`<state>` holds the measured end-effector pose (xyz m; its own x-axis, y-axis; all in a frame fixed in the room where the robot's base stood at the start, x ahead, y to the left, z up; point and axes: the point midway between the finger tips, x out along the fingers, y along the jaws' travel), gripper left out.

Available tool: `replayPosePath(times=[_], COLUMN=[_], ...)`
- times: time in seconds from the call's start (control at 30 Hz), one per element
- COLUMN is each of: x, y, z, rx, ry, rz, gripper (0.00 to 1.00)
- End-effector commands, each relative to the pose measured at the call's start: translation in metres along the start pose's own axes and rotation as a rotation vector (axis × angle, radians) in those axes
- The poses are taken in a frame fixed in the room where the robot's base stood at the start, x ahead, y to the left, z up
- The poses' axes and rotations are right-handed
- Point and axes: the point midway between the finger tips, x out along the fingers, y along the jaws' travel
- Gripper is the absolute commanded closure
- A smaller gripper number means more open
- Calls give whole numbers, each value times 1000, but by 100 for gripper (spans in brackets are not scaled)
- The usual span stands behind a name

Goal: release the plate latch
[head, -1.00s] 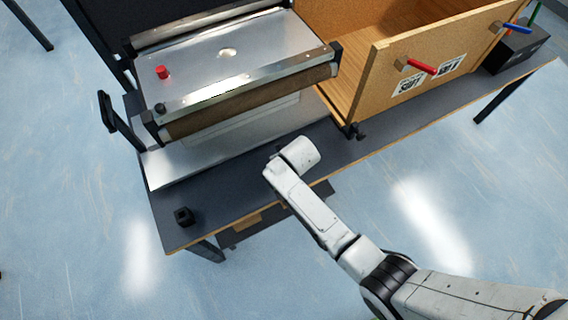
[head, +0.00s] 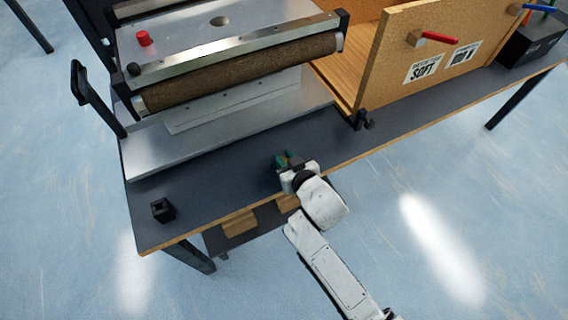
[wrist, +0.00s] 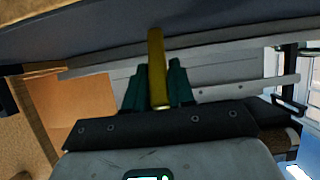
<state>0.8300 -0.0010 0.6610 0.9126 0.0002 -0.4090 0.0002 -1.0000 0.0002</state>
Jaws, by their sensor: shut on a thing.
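My gripper (head: 288,160) is over the dark tabletop near its front edge, in front of the metal plate (head: 225,118) under the roller. In the wrist view its two dark green fingers (wrist: 157,85) are closed on a narrow yellow bar (wrist: 156,50), which stands up between them. The bar is hidden in the head view. A pale, plate-like strip (wrist: 235,92) with small holes lies behind the fingers in the wrist view. I cannot tell which part is the plate latch, or whether the yellow bar belongs to it.
The roller machine (head: 240,75) has a red button (head: 143,38) and a black side lever (head: 82,82). A wooden box (head: 400,65) with a red handle (head: 438,37) stands at the right, a black block (head: 163,209) at front left. The tabletop (head: 220,185) between is clear.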

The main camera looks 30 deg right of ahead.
Motion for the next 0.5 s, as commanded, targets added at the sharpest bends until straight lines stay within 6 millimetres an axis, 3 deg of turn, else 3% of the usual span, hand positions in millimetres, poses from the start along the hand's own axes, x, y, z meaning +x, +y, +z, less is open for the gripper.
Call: replayPosePath(times=[0.03,0.5], x=[3,-2], y=[0,0], z=[11,23], rx=[1,1], ry=[21,226], rz=[1,1], gripper=[100,100])
